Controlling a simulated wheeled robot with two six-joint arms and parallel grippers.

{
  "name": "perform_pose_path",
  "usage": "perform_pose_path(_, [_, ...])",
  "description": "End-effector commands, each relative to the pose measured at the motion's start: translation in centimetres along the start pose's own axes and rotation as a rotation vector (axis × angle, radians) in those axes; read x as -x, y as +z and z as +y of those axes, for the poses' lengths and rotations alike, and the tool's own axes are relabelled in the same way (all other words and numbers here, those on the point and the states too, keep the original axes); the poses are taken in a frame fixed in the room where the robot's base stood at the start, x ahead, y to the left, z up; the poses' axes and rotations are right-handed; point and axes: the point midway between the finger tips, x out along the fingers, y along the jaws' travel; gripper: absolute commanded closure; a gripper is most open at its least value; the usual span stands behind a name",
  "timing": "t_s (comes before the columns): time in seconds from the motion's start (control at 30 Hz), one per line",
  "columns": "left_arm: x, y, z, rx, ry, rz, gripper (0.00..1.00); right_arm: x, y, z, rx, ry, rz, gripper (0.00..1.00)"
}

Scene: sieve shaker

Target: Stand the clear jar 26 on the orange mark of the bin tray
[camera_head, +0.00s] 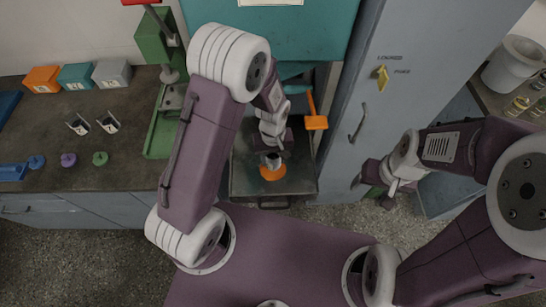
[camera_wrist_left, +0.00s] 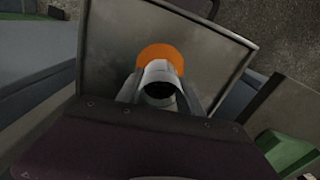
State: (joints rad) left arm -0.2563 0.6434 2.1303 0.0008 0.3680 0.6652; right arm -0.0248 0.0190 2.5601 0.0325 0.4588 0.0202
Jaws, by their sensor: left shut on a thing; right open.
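The bin tray (camera_head: 240,180) is a dark grey metal tray in the middle of the head view; it fills much of the left wrist view (camera_wrist_left: 112,65). The round orange mark (camera_head: 270,175) lies on it and also shows in the left wrist view (camera_wrist_left: 160,54). My left gripper (camera_head: 272,158) is over the mark, shut on the jar (camera_wrist_left: 160,90), which has a dark round opening. The jar partly covers the mark; I cannot tell whether its base touches the tray, and no number is readable. My right gripper (camera_head: 388,195) is open and empty, right of the tray, near the grey cabinet.
A green stand (camera_head: 160,135) and the bench (camera_head: 130,140) are on the left. An orange-handled thing (camera_head: 315,121) is behind the tray. Coloured bins (camera_head: 76,77) stand at the back left.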

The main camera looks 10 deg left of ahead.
Motion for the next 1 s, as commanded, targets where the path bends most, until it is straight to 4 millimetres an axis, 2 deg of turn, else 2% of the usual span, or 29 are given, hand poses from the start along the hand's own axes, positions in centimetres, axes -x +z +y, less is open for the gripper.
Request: perform_pose_path(1.0, [0.00, 0.00, 0.06, 0.000, 0.000, 0.000, 1.00, 0.30, -0.04, 0.00, 0.000, 0.000, 0.000, 0.31])
